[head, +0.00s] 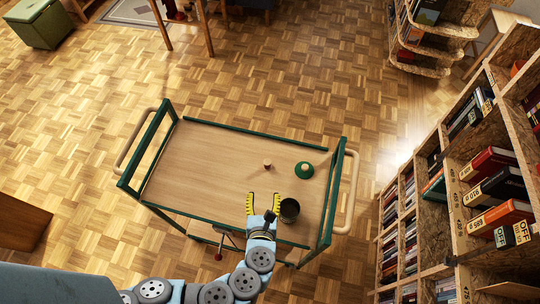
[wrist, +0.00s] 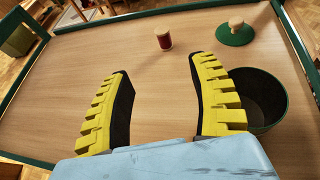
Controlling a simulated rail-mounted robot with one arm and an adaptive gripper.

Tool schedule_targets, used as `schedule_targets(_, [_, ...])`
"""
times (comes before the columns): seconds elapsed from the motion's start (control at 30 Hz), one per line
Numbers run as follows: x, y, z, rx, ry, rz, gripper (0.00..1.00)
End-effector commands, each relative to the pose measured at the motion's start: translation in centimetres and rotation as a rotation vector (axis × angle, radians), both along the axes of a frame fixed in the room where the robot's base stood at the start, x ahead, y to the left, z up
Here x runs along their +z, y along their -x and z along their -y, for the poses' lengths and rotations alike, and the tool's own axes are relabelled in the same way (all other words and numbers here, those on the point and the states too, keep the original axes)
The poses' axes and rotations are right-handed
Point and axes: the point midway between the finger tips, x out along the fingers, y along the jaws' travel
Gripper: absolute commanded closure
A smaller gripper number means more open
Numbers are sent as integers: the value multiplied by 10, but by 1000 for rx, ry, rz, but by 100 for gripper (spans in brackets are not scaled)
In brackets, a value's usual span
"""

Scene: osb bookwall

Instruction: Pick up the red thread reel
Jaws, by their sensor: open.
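The red thread reel (wrist: 164,40) stands upright on the trolley's wooden top (head: 220,160), with a pale wooden end on top. In the head view the reel (head: 267,163) is small, near the middle of the right half of the trolley. My gripper (head: 263,196) is open and empty, with yellow ridged fingers over the trolley top. In the wrist view the gripper (wrist: 160,70) has its fingers spread, and the reel is beyond the fingertips, slightly right of centre between them. The reel is apart from both fingers.
A dark green cup (head: 289,210) stands right beside my right finger. A green domed object with a wooden knob (head: 304,170) is right of the reel. The trolley has a raised green rim (head: 255,134). A bookshelf (head: 460,180) stands to the right. The trolley's left half is clear.

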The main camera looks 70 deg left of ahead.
Motion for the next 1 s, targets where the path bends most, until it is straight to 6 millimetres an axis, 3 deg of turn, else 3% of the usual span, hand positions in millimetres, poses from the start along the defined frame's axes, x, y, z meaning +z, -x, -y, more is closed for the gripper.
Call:
schedule_targets(0.63, [-39, -37, -84, 2, 1, 3, 40])
schedule_targets(1.0, [-46, -47, -103, 0, 1, 5, 40])
